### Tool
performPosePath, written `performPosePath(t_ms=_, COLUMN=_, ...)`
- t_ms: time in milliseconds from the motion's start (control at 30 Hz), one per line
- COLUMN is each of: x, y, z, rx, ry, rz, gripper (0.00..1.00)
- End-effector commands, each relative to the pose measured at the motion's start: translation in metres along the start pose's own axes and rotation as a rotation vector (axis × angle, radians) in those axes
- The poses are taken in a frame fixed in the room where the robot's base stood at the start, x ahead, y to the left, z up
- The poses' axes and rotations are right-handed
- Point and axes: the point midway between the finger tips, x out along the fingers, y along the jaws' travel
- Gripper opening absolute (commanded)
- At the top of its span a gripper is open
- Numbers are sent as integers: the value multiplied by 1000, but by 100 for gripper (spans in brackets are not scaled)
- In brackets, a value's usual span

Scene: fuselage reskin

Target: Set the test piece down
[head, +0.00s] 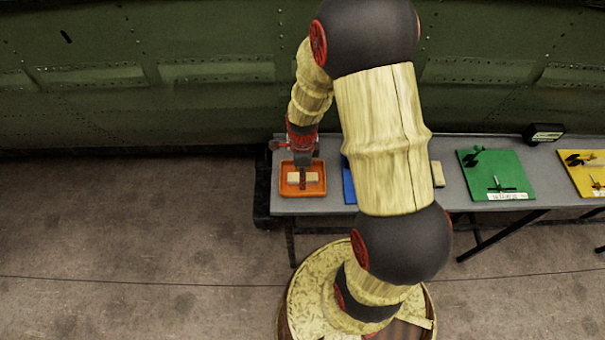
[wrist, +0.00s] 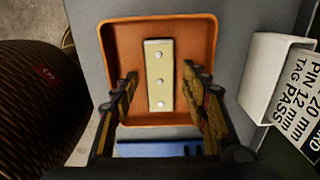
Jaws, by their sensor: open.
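My gripper (wrist: 169,95) is open, with one finger on each side of the piece and gaps between. In the head view my gripper (head: 302,180) is over the tray and partly covers the piece. Whether the piece rests fully on the tray floor is hard to tell.
The grey table (head: 325,204) carries a blue mat (head: 348,183) mostly behind my arm, a green mat (head: 493,171) and a yellow mat (head: 582,172) with tools. A white tag holder (wrist: 270,80) stands right of the tray. A green riveted fuselage wall (head: 150,90) rises behind.

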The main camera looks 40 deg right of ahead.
Motion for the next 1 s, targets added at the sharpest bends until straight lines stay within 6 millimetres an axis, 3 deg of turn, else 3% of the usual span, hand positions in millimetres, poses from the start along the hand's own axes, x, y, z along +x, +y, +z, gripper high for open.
performPosePath(t_ms=167, x=-18, y=-1, z=0, rx=0, ry=-1, rz=-4, gripper=45)
performPosePath(t_ms=600, x=-102, y=-1, z=0, rx=0, ry=-1, rz=-3, gripper=45)
performPosePath(t_ms=800, x=-121, y=0, z=0, rx=-2, ry=-1, rz=-2, gripper=45)
performPosePath(t_ms=933, x=-139, y=3, z=5, rx=-86, ry=-6, rz=-24, gripper=45)
performPosePath(t_ms=1000, x=-159, y=7, z=11, rx=-205, ry=-13, rz=-55, gripper=45)
